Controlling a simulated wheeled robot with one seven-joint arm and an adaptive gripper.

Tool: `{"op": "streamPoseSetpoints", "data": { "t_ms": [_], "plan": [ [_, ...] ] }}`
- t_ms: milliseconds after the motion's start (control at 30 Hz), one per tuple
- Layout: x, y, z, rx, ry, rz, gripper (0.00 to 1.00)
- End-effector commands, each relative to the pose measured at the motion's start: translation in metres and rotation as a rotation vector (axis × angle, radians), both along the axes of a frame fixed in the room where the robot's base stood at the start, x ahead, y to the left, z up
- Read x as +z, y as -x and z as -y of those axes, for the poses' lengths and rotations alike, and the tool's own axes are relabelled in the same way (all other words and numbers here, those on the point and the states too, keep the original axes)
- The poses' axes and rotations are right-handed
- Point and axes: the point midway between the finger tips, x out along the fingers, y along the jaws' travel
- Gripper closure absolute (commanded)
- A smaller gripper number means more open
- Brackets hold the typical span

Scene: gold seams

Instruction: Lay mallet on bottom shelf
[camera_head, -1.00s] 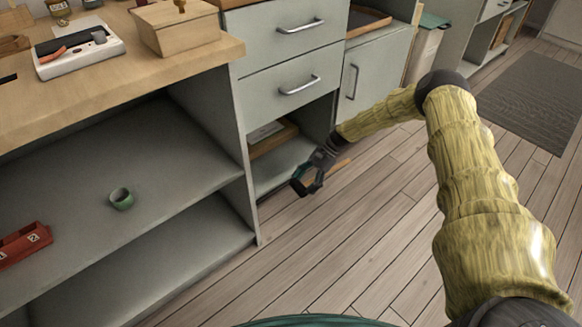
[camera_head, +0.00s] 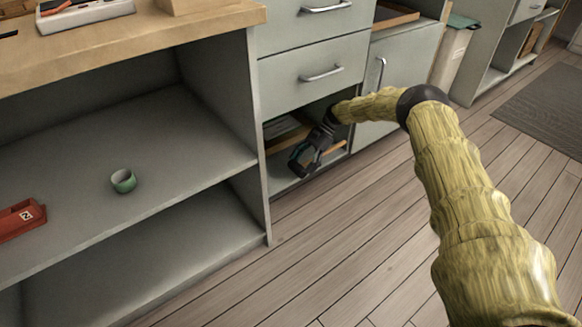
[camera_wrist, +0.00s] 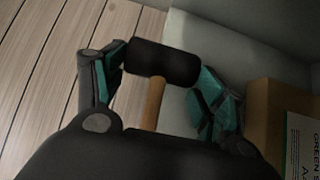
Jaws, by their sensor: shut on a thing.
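The mallet shows in the wrist view, with a black cylindrical head (camera_wrist: 165,62) and a tan wooden handle (camera_wrist: 153,105). My gripper (camera_wrist: 160,78) is shut on it, with the handle running back between the fingers and the head near the fingertips. In the head view my gripper (camera_head: 303,164) is at the open bay under the drawers, just above the pale bottom shelf (camera_head: 280,184) and close to its front edge. The wrist view shows this shelf surface (camera_wrist: 185,25) below and to the right of the mallet. Contact between mallet and shelf cannot be told.
A brown box with a printed label (camera_wrist: 298,140) stands on the right in the wrist view. A drawer (camera_head: 318,75) overhangs the bay. The left cabinet holds a green cup (camera_head: 123,181) and a red object (camera_head: 20,219). Wooden floor (camera_head: 330,250) lies in front.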

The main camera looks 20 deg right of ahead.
Motion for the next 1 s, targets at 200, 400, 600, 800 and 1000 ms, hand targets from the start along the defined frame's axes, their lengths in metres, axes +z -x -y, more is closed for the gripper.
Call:
{"op": "streamPoseSetpoints", "data": {
  "t_ms": [200, 400, 600, 800, 1000],
  "plan": [
    [-0.006, -0.034, -0.022, 0.001, 0.001, 0.003, 0.64],
    [-0.003, -0.049, -0.030, 0.001, 0.001, 0.000, 0.64],
    [-0.001, -0.054, -0.034, 0.001, 0.001, 0.001, 0.64],
    [-0.018, -0.056, -0.035, 0.000, -0.001, 0.000, 0.64],
    [-0.035, -0.057, -0.035, -0.001, 0.000, 0.001, 0.64]
  ]
}}
